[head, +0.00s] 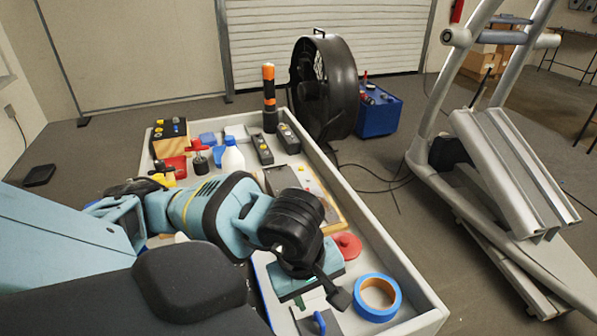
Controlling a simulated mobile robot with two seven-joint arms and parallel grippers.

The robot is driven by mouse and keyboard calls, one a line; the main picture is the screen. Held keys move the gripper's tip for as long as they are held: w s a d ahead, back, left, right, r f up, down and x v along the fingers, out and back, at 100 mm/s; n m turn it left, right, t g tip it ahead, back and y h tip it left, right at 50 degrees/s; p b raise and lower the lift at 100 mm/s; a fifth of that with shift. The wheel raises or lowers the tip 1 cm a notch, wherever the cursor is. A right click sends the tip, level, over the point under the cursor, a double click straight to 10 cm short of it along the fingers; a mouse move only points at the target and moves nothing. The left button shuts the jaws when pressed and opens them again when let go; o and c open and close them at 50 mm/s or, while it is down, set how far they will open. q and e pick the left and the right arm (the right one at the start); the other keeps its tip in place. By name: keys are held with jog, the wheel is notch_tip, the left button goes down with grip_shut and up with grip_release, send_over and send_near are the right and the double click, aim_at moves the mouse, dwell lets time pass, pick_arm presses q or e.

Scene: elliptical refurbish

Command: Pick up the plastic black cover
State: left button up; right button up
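I cannot tell for sure which thing is the plastic black cover. A flat black piece (39,175) lies on the floor at the far left. A dark piece (450,152) also sits on the frame of the elliptical machine at the right. My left arm reaches in from the left over the grey cart, and my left gripper (325,292) points down above its near right part. The gripper is apart from both dark pieces. A black finger shows, but the opening between the fingers is hidden. My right gripper is not in view.
The grey cart (405,268) holds blue tape (377,297), a red disc (346,246), a white bottle (232,156) and several tools. A black fan (325,88) and a blue box (379,110) stand behind it. Cables lie on the floor between cart and elliptical (510,170).

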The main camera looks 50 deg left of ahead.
aim_at(318, 316)
pick_arm(q)
jog(key=shift+s+a, duration=0.1)
jog(key=shift+a, duration=0.3)
jog(key=shift+w+d+f, duration=0.15)
jog(key=shift+d+f, duration=0.05)
jog(key=shift+f, duration=1.1)
jog(key=shift+w+d+f, duration=0.2)
jog(key=shift+f, duration=1.05)
jog(key=shift+w+d+f, duration=0.15)
jog(key=shift+d+f, duration=0.05)
jog(key=shift+f, duration=1.1)
grip_shut()
